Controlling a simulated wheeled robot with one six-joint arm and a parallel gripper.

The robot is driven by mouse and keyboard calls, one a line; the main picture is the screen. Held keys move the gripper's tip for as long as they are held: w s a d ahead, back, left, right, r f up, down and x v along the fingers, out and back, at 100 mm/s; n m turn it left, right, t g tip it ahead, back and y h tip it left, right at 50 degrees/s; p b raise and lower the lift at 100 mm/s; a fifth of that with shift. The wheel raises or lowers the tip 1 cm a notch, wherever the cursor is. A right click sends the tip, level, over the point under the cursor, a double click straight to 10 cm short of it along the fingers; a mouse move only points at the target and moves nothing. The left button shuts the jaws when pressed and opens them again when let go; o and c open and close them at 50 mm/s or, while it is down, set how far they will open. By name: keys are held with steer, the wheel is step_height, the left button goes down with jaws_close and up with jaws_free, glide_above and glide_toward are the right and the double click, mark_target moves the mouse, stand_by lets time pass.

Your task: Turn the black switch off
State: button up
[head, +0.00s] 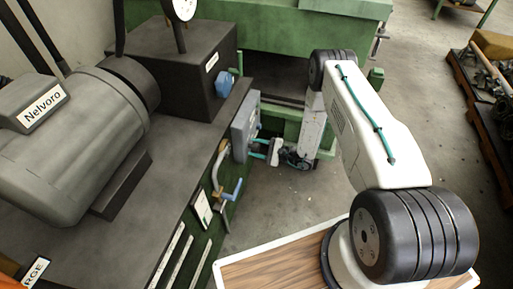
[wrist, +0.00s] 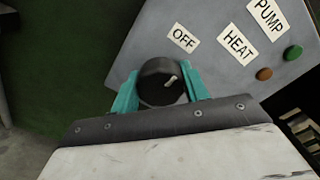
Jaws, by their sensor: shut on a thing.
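The black switch (wrist: 155,88) is a round knob with a white pointer mark, on a grey panel (wrist: 145,45). The mark points up and right, roughly toward the HEAT label (wrist: 238,45) rather than the OFF label (wrist: 183,38). A PUMP label (wrist: 268,18) is further right. My gripper (wrist: 161,84) has its teal fingers on both sides of the knob and is shut on it. In the head view, my gripper (head: 256,148) reaches the grey panel box (head: 243,128) from the right.
A green button (wrist: 293,53) and an orange-brown button (wrist: 264,74) sit right of the knob. A blue-handled lever (head: 232,190) and pipe are below the panel box. The Nelvoro motor (head: 75,140) stands left. Open floor (head: 290,195) lies beneath my arm.

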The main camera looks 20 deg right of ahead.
steer(key=shift+n, duration=0.5)
steer(key=o, duration=1)
steer(key=shift+d, duration=0.1)
steer(key=v, duration=0.7)
steer(key=shift+s+d, duration=0.2)
steer(key=shift+s, duration=0.05)
